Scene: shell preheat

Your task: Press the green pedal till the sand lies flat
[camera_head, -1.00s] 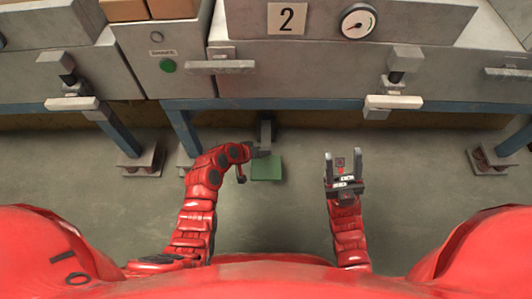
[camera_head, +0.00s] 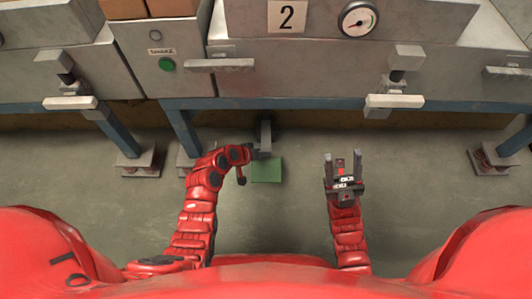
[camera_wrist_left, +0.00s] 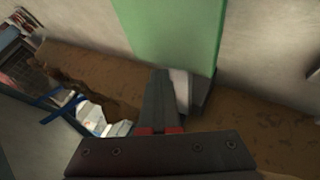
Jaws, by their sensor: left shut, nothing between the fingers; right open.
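The green pedal (camera_head: 267,172) is a flat green plate low by the floor, in front of a grey upright under the machine. My left gripper (camera_head: 262,154) is shut and empty at the pedal's back left edge. In the left wrist view the pedal (camera_wrist_left: 172,32) fills the upper middle, and the shut fingers (camera_wrist_left: 160,95) point at its edge. I cannot tell whether they touch it. My right gripper (camera_head: 343,168) is open and empty, to the right of the pedal. No sand surface can be made out for sure.
A grey machine marked 2 (camera_head: 287,16) with a dial gauge (camera_head: 358,19) spans the back. A green button (camera_head: 167,65) is on the panel at its left. Blue legs (camera_head: 183,130) stand below.

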